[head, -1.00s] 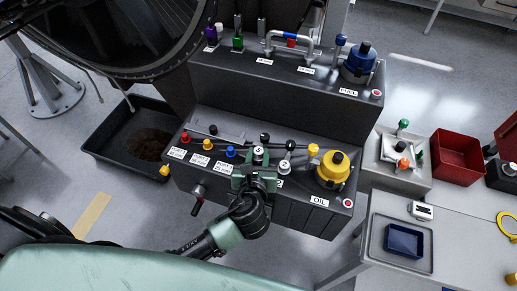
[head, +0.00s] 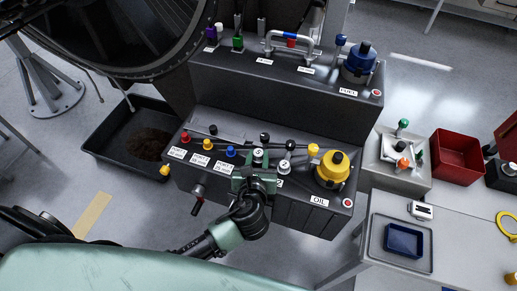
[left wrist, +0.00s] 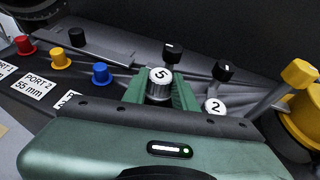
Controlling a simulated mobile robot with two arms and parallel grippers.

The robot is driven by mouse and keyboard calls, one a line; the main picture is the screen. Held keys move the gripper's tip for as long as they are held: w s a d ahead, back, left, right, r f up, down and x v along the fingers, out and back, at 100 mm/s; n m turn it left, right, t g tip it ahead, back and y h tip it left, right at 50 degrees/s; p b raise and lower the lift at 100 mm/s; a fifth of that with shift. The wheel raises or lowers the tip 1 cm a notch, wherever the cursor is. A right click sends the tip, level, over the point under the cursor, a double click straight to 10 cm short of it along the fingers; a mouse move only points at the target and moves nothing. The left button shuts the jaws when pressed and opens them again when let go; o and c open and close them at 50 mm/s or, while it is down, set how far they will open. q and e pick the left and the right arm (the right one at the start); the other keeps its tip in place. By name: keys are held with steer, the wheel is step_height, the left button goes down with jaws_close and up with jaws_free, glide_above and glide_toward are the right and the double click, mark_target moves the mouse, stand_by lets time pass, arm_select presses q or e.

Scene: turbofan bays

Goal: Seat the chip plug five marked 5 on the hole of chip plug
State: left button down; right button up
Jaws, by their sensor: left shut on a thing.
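The chip plug marked 5 (head: 258,154) is a small silver cylinder with a white top. It also shows in the left wrist view (left wrist: 160,80), upright between the green fingers. My left gripper (head: 256,164) is shut on it, at the front middle of the lower dark bench. A black-knobbed part stands right behind the plug. A similar plug marked 2 (head: 285,165) sits just to the right, with a black knob behind it. The plug's lower end and any hole under it are hidden by the gripper. My right gripper is not in view.
Red, yellow and blue plugs (head: 231,151) stand in a row to the left, behind white port labels. A yellow oil unit (head: 333,170) is at the right. The upper step (head: 240,75) rises behind. A grey table (head: 450,220) with a blue tray is at the right.

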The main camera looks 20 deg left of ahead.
mark_target(258, 162)
arm_select(q)
steer(key=shift+f, duration=0.95)
stand_by(0.6)
steer(key=c, duration=1)
jaws_free()
steer(key=shift+c, duration=0.2)
steer(key=shift+o, duration=0.4)
steer(key=o, duration=0.3)
steer(key=shift+r, duration=0.1)
steer(key=shift+r+p, duration=0.8)
steer(key=shift+r, duration=2.65)
